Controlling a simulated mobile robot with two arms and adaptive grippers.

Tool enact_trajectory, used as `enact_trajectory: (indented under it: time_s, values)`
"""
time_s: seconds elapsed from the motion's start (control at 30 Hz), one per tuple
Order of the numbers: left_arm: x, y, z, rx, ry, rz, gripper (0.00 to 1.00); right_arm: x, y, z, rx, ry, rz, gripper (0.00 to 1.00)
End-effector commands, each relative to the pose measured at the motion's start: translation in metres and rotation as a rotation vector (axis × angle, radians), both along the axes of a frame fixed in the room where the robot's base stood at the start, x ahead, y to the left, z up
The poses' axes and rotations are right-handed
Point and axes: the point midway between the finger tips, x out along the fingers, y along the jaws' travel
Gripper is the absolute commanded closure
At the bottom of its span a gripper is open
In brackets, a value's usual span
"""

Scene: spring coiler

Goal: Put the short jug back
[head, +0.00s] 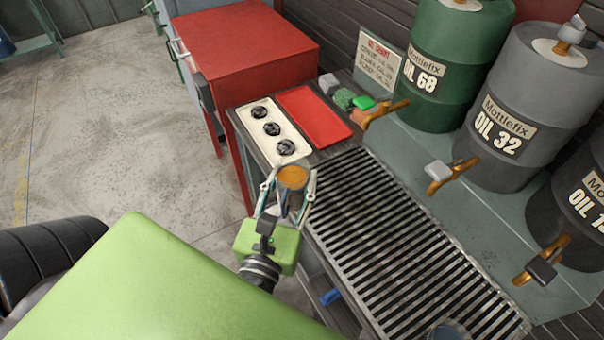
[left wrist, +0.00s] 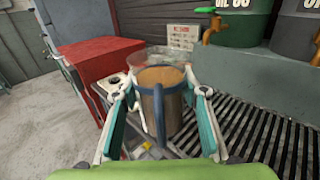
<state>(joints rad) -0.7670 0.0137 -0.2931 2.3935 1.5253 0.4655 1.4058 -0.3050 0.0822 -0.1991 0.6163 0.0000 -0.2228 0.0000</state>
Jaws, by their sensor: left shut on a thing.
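My right gripper is not in view.
A cream tray (head: 252,111) with three dark round pieces and a red tray (head: 313,114) lie beyond the jug. The slatted grate (head: 400,240) runs right, below oil drums (head: 440,65) with orange taps (head: 440,183). Another round vessel (head: 447,331) is cut off at the bottom edge.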

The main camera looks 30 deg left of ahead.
Motion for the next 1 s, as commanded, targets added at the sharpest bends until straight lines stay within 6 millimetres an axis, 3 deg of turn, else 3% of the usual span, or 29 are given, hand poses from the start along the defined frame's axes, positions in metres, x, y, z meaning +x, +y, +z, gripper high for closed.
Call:
enact_trajectory:
  time_s: [0.3,0.37,0.5,0.8,1.0]
  values:
    - [0.070,0.019,-0.026,0.003,-0.003,0.003,0.89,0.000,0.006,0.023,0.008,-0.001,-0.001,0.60]
    - [0.078,0.021,-0.047,0.004,0.000,0.001,0.89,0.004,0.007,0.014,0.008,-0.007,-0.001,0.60]
    - [0.097,0.026,-0.070,0.003,-0.001,0.001,0.89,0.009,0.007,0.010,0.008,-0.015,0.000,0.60]
    - [0.114,0.030,-0.096,0.002,0.000,0.002,0.89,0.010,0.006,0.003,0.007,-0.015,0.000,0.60]
    - [0.113,0.030,-0.119,0.002,0.000,0.001,0.89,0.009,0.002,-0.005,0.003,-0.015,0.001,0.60]
